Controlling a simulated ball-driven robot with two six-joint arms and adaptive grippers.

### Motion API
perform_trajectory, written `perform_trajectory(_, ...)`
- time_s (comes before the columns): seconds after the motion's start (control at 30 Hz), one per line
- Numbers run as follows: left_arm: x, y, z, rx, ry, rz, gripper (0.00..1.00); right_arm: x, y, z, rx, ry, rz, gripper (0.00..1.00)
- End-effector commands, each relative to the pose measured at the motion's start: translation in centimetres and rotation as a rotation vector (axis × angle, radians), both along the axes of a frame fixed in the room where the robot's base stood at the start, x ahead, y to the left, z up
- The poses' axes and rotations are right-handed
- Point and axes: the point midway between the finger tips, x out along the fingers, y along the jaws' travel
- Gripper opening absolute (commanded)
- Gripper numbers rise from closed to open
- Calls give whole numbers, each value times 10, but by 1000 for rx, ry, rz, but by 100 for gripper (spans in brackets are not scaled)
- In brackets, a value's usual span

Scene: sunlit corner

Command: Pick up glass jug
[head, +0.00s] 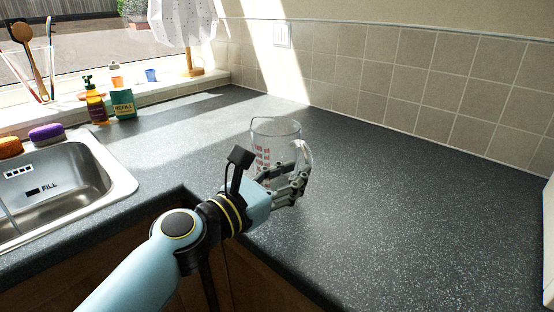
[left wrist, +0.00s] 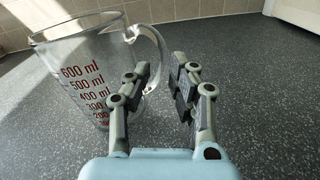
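The clear glass jug (head: 262,138) stands upright on the dark speckled worktop, with red measuring marks on its side and its handle toward the right. In the left wrist view the jug (left wrist: 84,70) fills the upper left, and its handle (left wrist: 160,52) curves down behind the left-hand finger. My left gripper (head: 296,183) is in front of the jug's right side, close to the handle. In the wrist view my left gripper (left wrist: 161,78) has its fingers apart with a gap between the tips. Contact with the handle cannot be told. My right gripper is not in view.
A steel sink (head: 60,190) lies at the left, with sponges (head: 46,133) behind it. A soap bottle (head: 95,104) and a green refill pack (head: 123,104) stand farther back. A lamp (head: 186,30) stands on the sill. The worktop (head: 400,210) right of the jug is clear.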

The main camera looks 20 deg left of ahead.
Motion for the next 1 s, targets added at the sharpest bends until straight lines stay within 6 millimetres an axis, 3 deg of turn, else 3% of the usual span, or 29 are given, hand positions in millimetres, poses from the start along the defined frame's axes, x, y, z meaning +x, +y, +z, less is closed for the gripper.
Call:
perform_trajectory(0.2,23,-9,0,1,-1,-1,22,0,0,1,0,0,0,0)
perform_trajectory(0.43,23,-9,-1,1,0,-1,20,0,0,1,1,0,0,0)
perform_trajectory(0.6,23,-9,-1,1,0,-1,0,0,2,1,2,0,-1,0)
perform_trajectory(1.0,23,-9,0,1,-2,-1,0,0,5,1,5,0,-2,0)
